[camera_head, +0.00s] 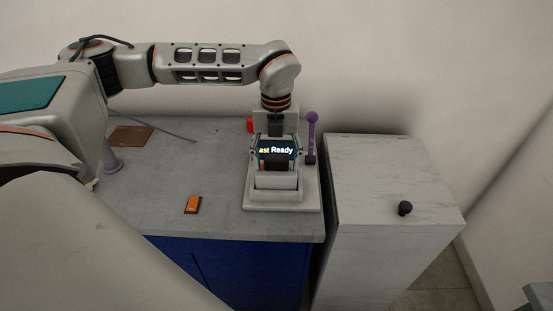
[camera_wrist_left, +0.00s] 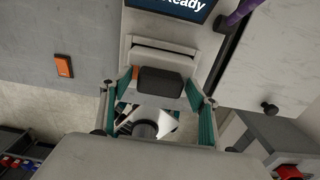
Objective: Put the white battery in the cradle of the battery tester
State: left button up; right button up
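The battery tester (camera_head: 310,198) stands at the right end of the grey counter, and its screen (camera_head: 282,150) reads "ast Ready". My left gripper (camera_head: 278,165) reaches down at the tester; in the left wrist view its teal-sided fingers (camera_wrist_left: 161,86) flank a dark, rounded block (camera_wrist_left: 160,80). I cannot tell whether the fingers grip this block. A pale, rounded part (camera_head: 277,182) shows below it at the cradle. I cannot tell whether the dark block or the pale part belongs to the white battery; no other white battery is visible. My right gripper is out of view.
An orange battery (camera_head: 193,204) lies on the counter left of the tester. A purple upright handle (camera_head: 312,132) and a red part (camera_head: 250,125) flank the tester's back. A pale cabinet (camera_head: 370,165) with a dark knob (camera_head: 405,208) stands at the right across a narrow gap.

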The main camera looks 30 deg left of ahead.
pick_arm(q)
jog(key=shift+r, duration=0.3)
notch_tip(320, 180, up, 12)
jog(key=shift+b, duration=0.4)
jog(key=shift+f, duration=0.15)
